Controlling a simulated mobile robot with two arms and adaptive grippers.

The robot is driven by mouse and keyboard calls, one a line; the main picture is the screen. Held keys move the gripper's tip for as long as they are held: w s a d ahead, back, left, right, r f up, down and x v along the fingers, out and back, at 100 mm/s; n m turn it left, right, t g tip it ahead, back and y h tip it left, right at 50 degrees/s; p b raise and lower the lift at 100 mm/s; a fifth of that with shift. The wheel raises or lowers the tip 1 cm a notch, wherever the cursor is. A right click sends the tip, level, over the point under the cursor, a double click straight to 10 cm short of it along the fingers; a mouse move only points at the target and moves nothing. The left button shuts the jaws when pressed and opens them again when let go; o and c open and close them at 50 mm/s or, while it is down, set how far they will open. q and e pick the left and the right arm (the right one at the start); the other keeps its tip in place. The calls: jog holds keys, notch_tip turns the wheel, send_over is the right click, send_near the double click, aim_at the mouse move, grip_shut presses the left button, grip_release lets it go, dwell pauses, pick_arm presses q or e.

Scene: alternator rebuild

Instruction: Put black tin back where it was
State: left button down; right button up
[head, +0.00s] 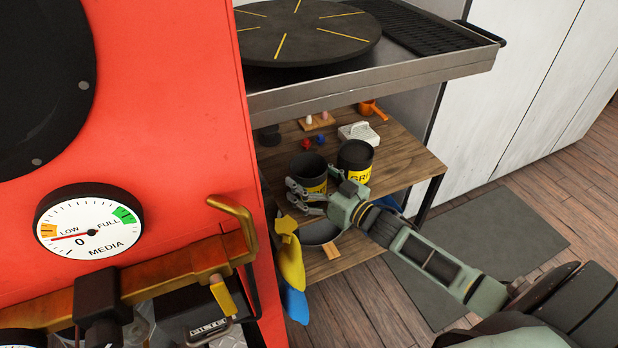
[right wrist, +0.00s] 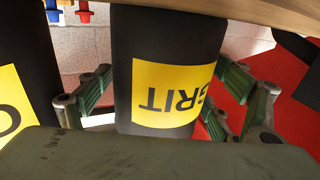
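Two black tins with yellow labels stand on the wooden lower shelf, the left tin (head: 307,168) and the right tin (head: 357,155). My right gripper (head: 311,194) is at the left tin, with its fingers around it. In the right wrist view this tin (right wrist: 165,60) is upside down in the picture, its label reading GRIT, with a finger on each side. The fingers lie close to its sides; whether they press on it is hard to tell. Part of the other tin (right wrist: 25,90) shows at the left there. My left gripper is not in view.
A red cabinet (head: 180,110) blocks the left. Yellow and blue pieces (head: 291,268) hang at the shelf's front.

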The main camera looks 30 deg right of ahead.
jog(key=shift+r, duration=0.1)
jog(key=shift+s, duration=0.25)
pick_arm(q)
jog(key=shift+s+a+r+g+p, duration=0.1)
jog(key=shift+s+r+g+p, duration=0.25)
jog(key=shift+p, duration=0.3)
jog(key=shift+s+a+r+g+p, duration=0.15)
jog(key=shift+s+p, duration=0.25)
jog(key=shift+p, duration=0.2)
pick_arm(e)
jog(key=v, duration=1.1)
jog(key=shift+s+d, duration=0.15)
jog(key=shift+s, duration=0.05)
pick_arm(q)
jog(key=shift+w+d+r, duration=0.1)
